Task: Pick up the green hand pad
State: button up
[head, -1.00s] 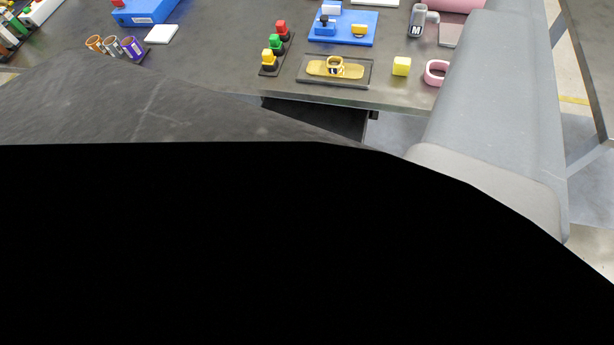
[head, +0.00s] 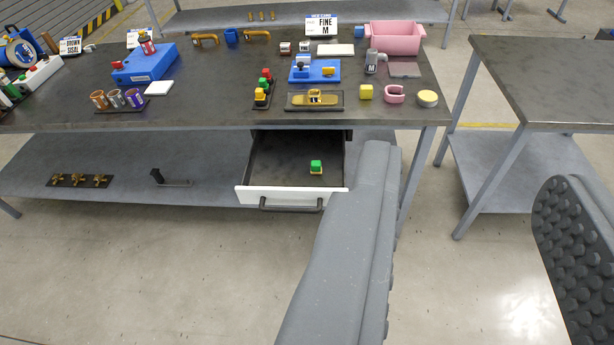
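Two green pieces show; I cannot tell which is the hand pad. Another green piece (head: 264,83) stands between a red and a yellow one on a dark strip on the bench top. My gripper (head: 465,165) shows as two large grey fingers in the foreground, the right one with a studded pad. The fingers are wide apart with only floor and bench legs between them. Both green pieces are beyond the fingers, to the left, and apart from them.
A second table (head: 560,75) stands at right. The open drawer juts forward. The floor in front is clear.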

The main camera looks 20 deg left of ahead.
aim_at(316, 166)
jog(key=u, duration=0.45)
jog(key=i, duration=1.65)
jog(key=z, duration=0.55)
